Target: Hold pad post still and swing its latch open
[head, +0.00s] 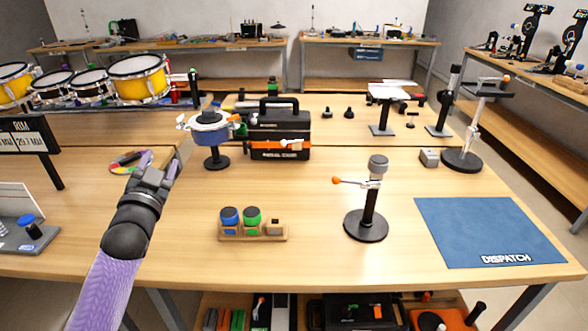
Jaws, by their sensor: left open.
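A black post (371,205) with a grey cap and a round black base stands upright on the near table, right of centre. Its latch (352,182) is a thin silver lever with an orange tip, sticking out to the left near the top. My left gripper (160,172) is open above the table's left part, well left of the post and touching neither post nor latch. My right gripper is not in view.
A wooden holder (254,233) with blue and green knobs lies left of the post. A blue DISPATCH mat (482,230) is at the right. A black toolbox (279,132) and another stand (463,158) are farther back. The table between gripper and post is mostly clear.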

